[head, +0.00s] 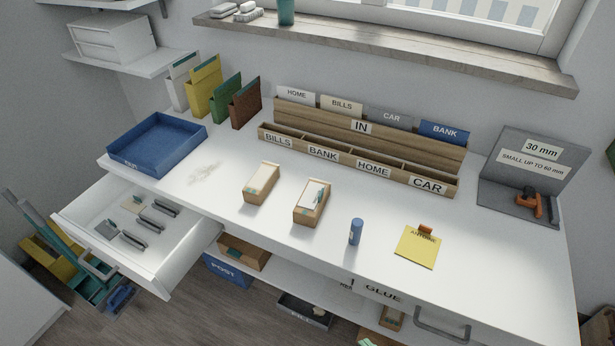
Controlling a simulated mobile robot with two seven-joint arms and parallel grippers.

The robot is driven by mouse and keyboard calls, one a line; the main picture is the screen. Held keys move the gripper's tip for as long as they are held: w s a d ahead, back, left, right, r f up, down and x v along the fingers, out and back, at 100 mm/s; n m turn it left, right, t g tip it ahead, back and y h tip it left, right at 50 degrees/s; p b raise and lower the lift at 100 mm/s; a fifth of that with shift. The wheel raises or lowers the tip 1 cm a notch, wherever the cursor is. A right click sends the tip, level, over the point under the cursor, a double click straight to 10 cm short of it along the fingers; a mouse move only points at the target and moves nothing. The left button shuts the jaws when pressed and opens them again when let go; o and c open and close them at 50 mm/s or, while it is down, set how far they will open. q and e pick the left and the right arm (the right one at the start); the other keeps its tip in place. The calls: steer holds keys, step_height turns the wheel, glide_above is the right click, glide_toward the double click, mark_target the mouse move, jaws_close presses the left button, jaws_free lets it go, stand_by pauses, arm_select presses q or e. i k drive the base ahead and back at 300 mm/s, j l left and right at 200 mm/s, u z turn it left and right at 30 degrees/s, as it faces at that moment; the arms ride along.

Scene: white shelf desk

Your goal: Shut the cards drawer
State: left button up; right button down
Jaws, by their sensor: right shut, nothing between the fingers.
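An open white drawer (190,243) juts from the left part of the desk's front, pulled well out. Its grey handle (97,266) is on the front panel. I cannot read a name on this panel, so the picture does not confirm it as the cards drawer. Several small grey items (150,219) lie inside. My right gripper (119,298) seems to be low at the left, below the drawer front, shut and empty; it is small and hard to make out, and I cannot tell whether it touches the drawer. My left gripper is not in view.
A blue tray (158,141) stands on the desk above the drawer. Two small card boxes (262,183), a blue stick (355,232) and a yellow note (416,247) are on the desktop. A wooden sorter (360,160) stands behind. A drawer marked GLUE (385,294) is shut.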

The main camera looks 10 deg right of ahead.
mark_target(155, 248)
steer(key=u, duration=1.35)
